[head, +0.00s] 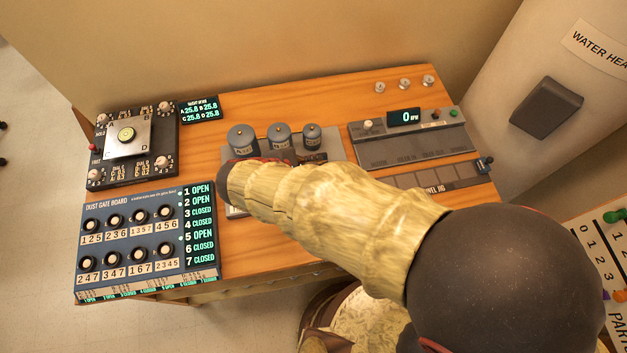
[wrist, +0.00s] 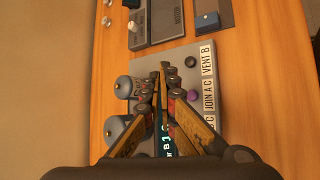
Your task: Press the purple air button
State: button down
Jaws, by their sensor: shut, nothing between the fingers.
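The purple button (wrist: 193,96) shows in the wrist view on a grey panel (wrist: 205,48), beside the label strip reading "JOIN A C". A black button (wrist: 190,62) sits above it in that view, by the "VENT B" label. My gripper (wrist: 161,68) is shut and empty, its fingertips together over the panel just left of the purple button and apart from it in the picture. Whether the tips touch the panel I cannot tell. In the head view my arm hides the buttons and the fingers; only edges of the panel show.
Three grey canisters (head: 278,138) stand at the back of the panel, close beside my fingers. The dust gate board (head: 147,195) lies left, a tilt-plate box (head: 107,170) behind it. A grey console (head: 412,153) is at right. Bare wood lies in front of the panel.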

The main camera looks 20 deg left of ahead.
jog(key=shift+f+b, duration=3.05)
jog(key=shift+f, duration=1.35)
jog(key=shift+f, duration=0.15)
jog(key=shift+f+b, duration=0.25)
jog(key=shift+b, duration=0.05)
jog(key=shift+f+b, duration=0.3)
jog(key=shift+f, duration=0.15)
jog(key=shift+r+p, duration=0.7)
jog(key=shift+r, duration=0.2)
jog(key=shift+r+p, duration=1.8)
jog(key=shift+r, duration=0.7)
